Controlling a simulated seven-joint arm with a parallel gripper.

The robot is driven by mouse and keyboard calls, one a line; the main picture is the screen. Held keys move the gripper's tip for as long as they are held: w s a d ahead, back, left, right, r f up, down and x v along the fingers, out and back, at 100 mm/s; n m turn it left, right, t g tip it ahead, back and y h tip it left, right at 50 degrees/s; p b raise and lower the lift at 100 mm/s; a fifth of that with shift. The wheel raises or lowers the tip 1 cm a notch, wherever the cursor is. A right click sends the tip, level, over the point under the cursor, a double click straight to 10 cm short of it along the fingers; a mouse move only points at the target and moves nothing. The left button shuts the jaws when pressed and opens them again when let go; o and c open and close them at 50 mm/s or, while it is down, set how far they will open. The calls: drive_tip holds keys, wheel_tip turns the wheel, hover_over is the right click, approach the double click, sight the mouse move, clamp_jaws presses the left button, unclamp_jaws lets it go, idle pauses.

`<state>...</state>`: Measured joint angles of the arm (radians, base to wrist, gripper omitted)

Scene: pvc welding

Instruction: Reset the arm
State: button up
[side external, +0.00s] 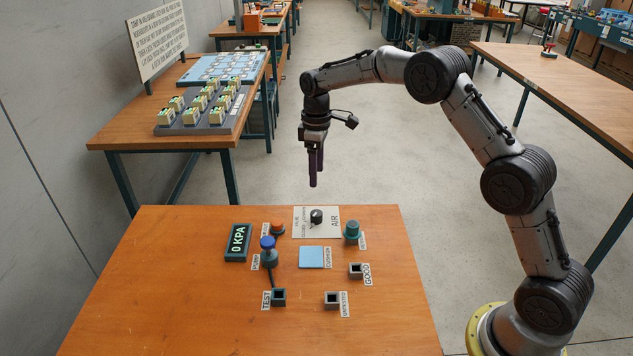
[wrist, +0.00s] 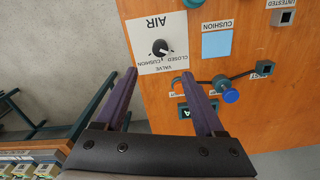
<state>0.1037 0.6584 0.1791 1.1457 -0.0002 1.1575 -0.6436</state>
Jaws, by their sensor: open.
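My gripper (side external: 313,170) hangs pointing down in the side view, above the far edge of the orange work table (side external: 170,300). In the wrist view its two purple fingers (wrist: 160,105) are apart with nothing between them. It touches nothing. Beyond the fingertips in the wrist view is the air valve panel (wrist: 148,52) with its black knob (wrist: 160,47).
The table holds a gauge reading 0 KPA (side external: 238,242), a blue-topped pump (side external: 268,250), a blue cushion pad (side external: 312,257), a teal knob (side external: 351,231), and the TEST (side external: 278,297), UNTESTED (side external: 332,299) and GOOD (side external: 356,270) sockets. A side bench (side external: 130,135) carries several parts on a tray.

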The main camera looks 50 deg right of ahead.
drive_tip(key=shift+r, duration=0.3)
drive_tip(key=s+a+r+t, duration=0.2)
drive_tip(key=s+r, duration=0.1)
drive_tip(key=r, duration=1)
drive_tip(key=s+a+r+t, duration=0.2)
drive_tip(key=s+r, duration=0.7)
drive_tip(key=s, duration=0.3)
drive_tip(key=s+a+m+t, duration=0.1)
drive_tip(key=s+m+t, duration=0.1)
drive_tip(key=s, duration=1.2)
drive_tip(key=s+f+m, duration=0.4)
drive_tip(key=s+f, duration=0.5)
drive_tip(key=shift+a, duration=0.35)
